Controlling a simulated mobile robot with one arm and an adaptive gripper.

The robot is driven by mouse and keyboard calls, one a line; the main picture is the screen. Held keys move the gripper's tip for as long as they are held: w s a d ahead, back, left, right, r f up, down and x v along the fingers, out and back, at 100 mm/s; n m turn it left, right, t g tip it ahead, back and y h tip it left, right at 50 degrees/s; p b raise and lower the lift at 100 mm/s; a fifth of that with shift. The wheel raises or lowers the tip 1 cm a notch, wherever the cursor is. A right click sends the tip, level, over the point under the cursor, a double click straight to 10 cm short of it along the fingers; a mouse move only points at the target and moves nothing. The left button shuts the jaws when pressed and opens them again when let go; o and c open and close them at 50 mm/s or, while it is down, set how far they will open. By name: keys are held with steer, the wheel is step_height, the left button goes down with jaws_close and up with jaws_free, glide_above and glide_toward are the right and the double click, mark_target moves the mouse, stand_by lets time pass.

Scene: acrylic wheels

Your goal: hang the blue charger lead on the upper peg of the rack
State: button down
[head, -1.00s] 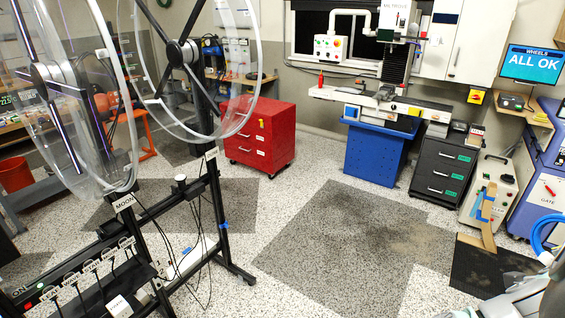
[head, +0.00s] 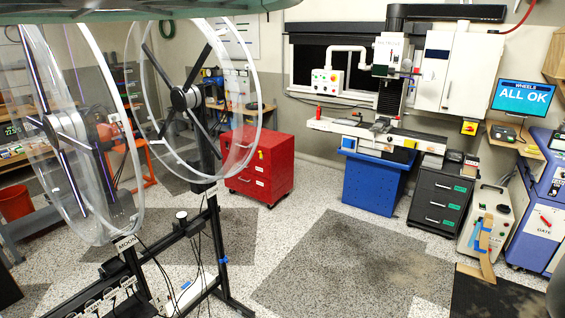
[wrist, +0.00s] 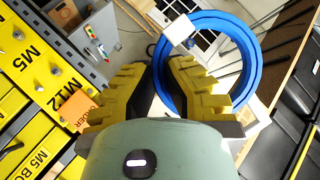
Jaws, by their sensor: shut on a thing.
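The blue charger lead (wrist: 254,62) is a coiled ring in the wrist view, with white bands or tags on it. My gripper (wrist: 160,72) has yellow ridged fingers, shut on the left side of the coil. The rest of the coil stands out to the right of the fingers and partly behind the right one. Neither the lead nor my gripper shows in the head view now. I cannot make out the rack or its upper peg for certain in either view.
In the wrist view, yellow bins (wrist: 28,62) marked M5 and M12 are close at left, and a brown board edge (wrist: 285,60) is at right. In the head view, a wheel stand (head: 212,240) is at left and a red cabinet (head: 260,165) behind it. Speckled floor (head: 340,255) is open mid-room.

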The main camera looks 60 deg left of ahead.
steer(key=s+d+r+m+g+h+p, duration=0.1)
steer(key=s+d+r+m+h, duration=0.1)
steer(key=s+d+r, duration=0.2)
steer(key=s+d+r+m+g+h+p, duration=0.1)
steer(key=s+d+r+m+h+p, duration=0.1)
steer(key=s+d+r, duration=0.3)
steer(key=d+r+m, duration=0.1)
steer(key=d+r, duration=0.2)
steer(key=d, duration=0.3)
steer(key=shift+h, duration=0.3)
